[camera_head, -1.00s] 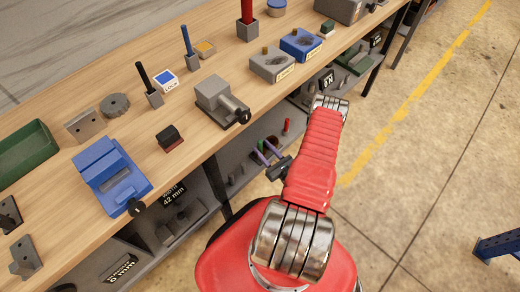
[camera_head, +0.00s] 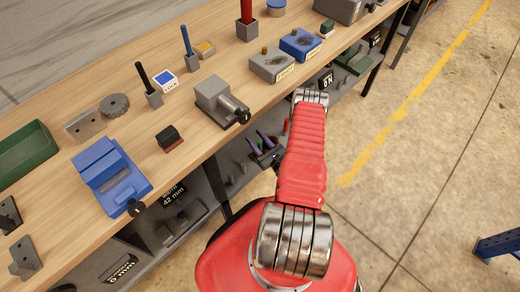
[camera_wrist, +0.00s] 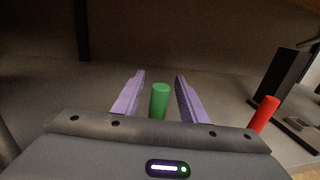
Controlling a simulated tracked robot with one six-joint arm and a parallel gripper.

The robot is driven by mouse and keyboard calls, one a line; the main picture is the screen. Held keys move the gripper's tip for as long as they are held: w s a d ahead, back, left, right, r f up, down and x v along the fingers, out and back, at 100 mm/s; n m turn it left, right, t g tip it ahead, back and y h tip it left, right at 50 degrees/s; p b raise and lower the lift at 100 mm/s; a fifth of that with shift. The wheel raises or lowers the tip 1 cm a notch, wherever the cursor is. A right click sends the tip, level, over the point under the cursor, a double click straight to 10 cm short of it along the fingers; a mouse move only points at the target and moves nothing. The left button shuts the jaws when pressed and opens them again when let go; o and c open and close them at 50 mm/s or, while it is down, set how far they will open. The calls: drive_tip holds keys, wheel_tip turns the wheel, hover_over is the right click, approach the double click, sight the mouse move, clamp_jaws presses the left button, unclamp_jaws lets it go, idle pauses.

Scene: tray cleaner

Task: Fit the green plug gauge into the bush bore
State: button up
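The green plug gauge (camera_wrist: 159,98) stands upright on a grey shelf surface in the wrist view. My gripper (camera_wrist: 158,85) is open, with its two purple fingers on either side of the gauge and a visible gap to each. In the head view my gripper (camera_head: 263,143) reaches below the bench top, at the lower shelf. I cannot identify the bush bore with certainty in either view.
A red pin (camera_wrist: 264,114) stands right of the gauge, near a black upright (camera_wrist: 286,80). The wooden bench (camera_head: 190,95) above carries a grey vice (camera_head: 214,95), a blue vice (camera_head: 108,170), a grey block (camera_head: 270,66) and a blue block (camera_head: 300,43).

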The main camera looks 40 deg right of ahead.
drive_tip(key=shift+w, duration=0.35)
drive_tip(key=shift+c, duration=0.3)
clamp_jaws()
